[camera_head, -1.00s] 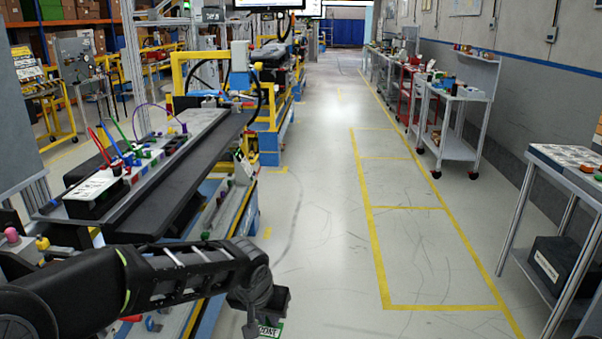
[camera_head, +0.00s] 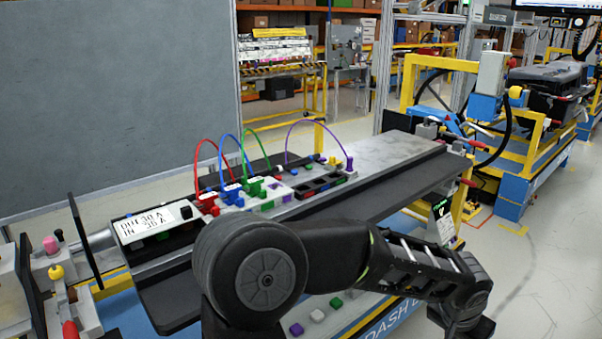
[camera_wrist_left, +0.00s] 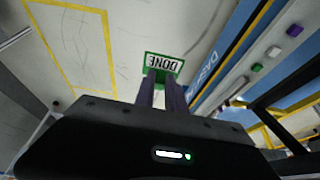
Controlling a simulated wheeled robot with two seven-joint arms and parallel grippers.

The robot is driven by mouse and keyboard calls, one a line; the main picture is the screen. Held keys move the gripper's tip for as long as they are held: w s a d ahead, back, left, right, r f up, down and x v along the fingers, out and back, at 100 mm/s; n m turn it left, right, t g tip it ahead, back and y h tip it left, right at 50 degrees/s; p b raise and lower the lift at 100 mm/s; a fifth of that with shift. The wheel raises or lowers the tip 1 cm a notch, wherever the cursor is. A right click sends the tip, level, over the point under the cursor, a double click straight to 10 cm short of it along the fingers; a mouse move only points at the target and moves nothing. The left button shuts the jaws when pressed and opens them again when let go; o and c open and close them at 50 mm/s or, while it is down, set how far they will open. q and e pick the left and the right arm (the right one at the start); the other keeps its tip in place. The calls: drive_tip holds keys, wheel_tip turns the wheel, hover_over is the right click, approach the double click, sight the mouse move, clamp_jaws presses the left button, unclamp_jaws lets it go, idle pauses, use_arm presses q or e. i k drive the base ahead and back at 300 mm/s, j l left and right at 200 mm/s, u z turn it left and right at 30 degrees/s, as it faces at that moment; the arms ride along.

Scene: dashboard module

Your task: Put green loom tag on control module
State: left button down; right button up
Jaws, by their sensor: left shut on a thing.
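The green loom tag (camera_wrist_left: 163,64), a white plate with a green border and the word DONE, is pinched between the fingertips of my left gripper (camera_wrist_left: 162,82) in the left wrist view. In the head view that gripper (camera_head: 463,325) is at the bottom edge, right of the dashboard assembly, and the tag is not visible there. The dashboard (camera_head: 400,150) carries a white-labelled box (camera_head: 152,226) at its left end and several coloured connectors with looped cables. I cannot tell for certain which part is the control module. My right gripper is out of view.
My left arm covers the front middle of the dashboard. A white and green card (camera_head: 443,222) hangs at the dashboard's right end. Open floor (camera_head: 545,285) lies to the right.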

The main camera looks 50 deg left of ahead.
sight(267, 181)
drive_tip(key=i+l+u, duration=0.15)
drive_tip(key=i+u, duration=0.35)
drive_tip(key=i+l+u, duration=0.3)
drive_tip(key=u, duration=0.2)
drive_tip(key=i+l+u, duration=0.3)
drive_tip(key=l+u, duration=0.15)
drive_tip(key=i+l+u, duration=0.25)
drive_tip(key=l+u, duration=0.25)
drive_tip(key=i+l+u, duration=0.2)
drive_tip(key=l, duration=0.2)
drive_tip(key=l+u, duration=0.25)
drive_tip(key=l, duration=0.15)
drive_tip(key=k, duration=0.05)
